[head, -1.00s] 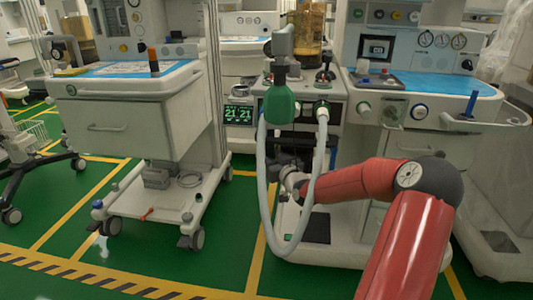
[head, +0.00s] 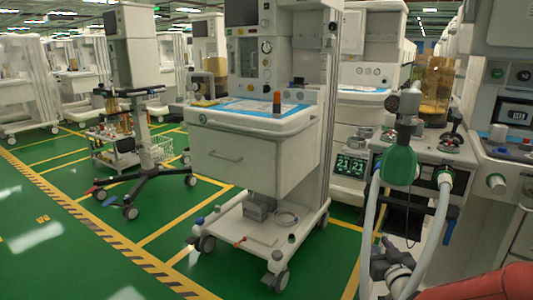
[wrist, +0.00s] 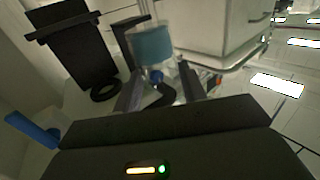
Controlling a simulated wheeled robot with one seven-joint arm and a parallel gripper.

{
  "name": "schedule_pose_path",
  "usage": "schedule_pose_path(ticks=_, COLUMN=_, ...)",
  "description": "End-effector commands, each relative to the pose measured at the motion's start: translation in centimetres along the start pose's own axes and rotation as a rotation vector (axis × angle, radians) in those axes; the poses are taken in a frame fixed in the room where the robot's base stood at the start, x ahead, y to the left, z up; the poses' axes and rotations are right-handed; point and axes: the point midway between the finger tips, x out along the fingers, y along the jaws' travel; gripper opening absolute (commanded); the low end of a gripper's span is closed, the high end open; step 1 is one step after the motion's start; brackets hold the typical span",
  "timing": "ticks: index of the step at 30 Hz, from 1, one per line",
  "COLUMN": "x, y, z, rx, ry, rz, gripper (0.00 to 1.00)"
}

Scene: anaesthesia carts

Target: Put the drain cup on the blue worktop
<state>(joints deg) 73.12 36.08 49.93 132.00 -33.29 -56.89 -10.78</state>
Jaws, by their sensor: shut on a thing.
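The drain cup (wrist: 152,45) shows in the wrist view as a clear cup with a blue-teal band and a small blue knob below. My gripper (wrist: 160,82) is shut on it, with a finger on each side of its lower end. In the head view my gripper (head: 380,264) is low at the right, partly behind a pale hose, and the cup cannot be made out there. A blue worktop (head: 242,107) lies on the white cart in the middle, well left of my gripper and higher. A dark bottle with an orange top (head: 277,101) stands on it.
A green bag (head: 399,165) and pale hoses (head: 435,235) hang from the machine at the right, close to my arm. The middle cart has a white drawer (head: 237,158) and a wheeled base (head: 250,235). Green floor (head: 110,255) is free at the left.

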Motion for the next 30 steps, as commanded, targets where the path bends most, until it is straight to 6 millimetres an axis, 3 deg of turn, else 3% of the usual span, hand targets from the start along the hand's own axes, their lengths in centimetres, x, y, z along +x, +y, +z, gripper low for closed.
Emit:
schedule_pose_path(ticks=1, x=0.8, y=-2.2, z=1.5, rx=0.012, ry=-0.006, rz=-0.019, gripper=0.20)
schedule_pose_path(ticks=6, x=2.2, y=-8.8, z=7.4, rx=0.014, ry=-0.012, rz=-0.013, gripper=0.20)
schedule_pose_path(ticks=13, x=1.6, y=-15.0, z=13.6, rx=0.007, ry=-0.010, rz=0.016, gripper=0.20)
schedule_pose_path(ticks=21, x=0.6, y=-17.9, z=16.6, rx=-0.002, ry=-0.005, rz=0.026, gripper=0.20)
schedule_pose_path(ticks=30, x=0.6, y=-18.0, z=16.6, rx=-0.004, ry=0.000, rz=0.027, gripper=0.20)
